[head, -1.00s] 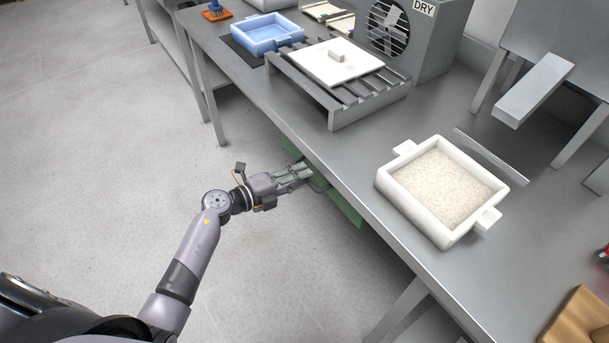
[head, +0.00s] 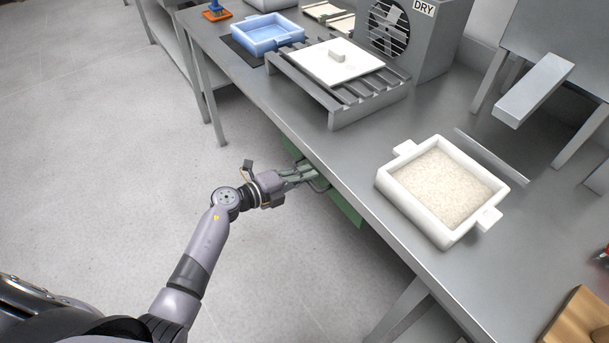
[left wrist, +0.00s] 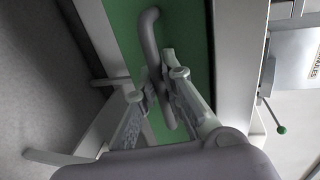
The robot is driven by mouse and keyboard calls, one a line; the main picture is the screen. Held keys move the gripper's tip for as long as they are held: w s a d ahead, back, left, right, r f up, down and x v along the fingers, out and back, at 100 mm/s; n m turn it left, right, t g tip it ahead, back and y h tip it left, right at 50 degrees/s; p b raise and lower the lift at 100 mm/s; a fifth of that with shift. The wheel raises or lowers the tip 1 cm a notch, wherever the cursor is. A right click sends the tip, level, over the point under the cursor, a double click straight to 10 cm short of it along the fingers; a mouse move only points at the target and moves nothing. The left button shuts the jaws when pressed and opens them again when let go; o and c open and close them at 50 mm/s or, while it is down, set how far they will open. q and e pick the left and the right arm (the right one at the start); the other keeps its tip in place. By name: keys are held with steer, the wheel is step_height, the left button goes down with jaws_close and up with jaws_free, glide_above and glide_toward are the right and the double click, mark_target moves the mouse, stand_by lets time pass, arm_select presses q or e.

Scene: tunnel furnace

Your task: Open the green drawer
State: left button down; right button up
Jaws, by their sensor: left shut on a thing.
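The green drawer (head: 344,206) sits under the front edge of the steel table, and only parts of its green front show in the head view. In the left wrist view the green front (left wrist: 194,30) fills the middle, with a grey bar handle (left wrist: 150,40) on it. My left gripper (head: 312,174) is at the drawer front, partly under the table edge. In the left wrist view its fingers (left wrist: 158,88) are on either side of the handle and shut on it. My right gripper is not in view.
The steel table (head: 330,160) overhangs the drawer. On it stand a white tray of granules (head: 386,180), a slatted grey rack (head: 345,115) with a white lid (head: 350,66), and a blue tray (head: 294,38). The floor left of the table is clear.

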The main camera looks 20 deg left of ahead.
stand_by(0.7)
arm_select(q)
steer(key=f+p+v, duration=0.1)
steer(key=f+v, duration=0.2)
steer(key=v, duration=1.1)
steer(key=s+f+p+v, duration=0.1)
steer(key=f+v, duration=0.2)
steer(key=v, duration=1.1)
steer(key=shift+a, duration=0.3)
steer(key=c, duration=1.7)
jaws_free()
